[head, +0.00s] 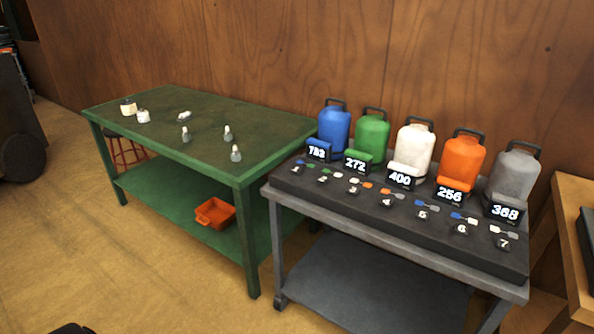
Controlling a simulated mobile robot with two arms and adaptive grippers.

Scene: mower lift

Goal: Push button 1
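Button 1 (296,169) is at the left end of a row of numbered buttons on a black panel (345,203). The panel lies on top of a grey metal cart (278,212). Small blue and green markers (304,163) sit just behind the number 1. The button is too small to tell whether it is pressed. Neither of my grippers can be made out in the head view. A small dark shape (72,329) shows at the bottom left edge, and I cannot tell what it is.
Blue (333,130), green (372,133), white (414,145), orange (461,160) and grey (513,174) canisters stand behind number displays. A green table (150,125) with several small bottles adjoins the cart's left. An orange tray (215,214) is on its lower shelf. Floor in front is clear.

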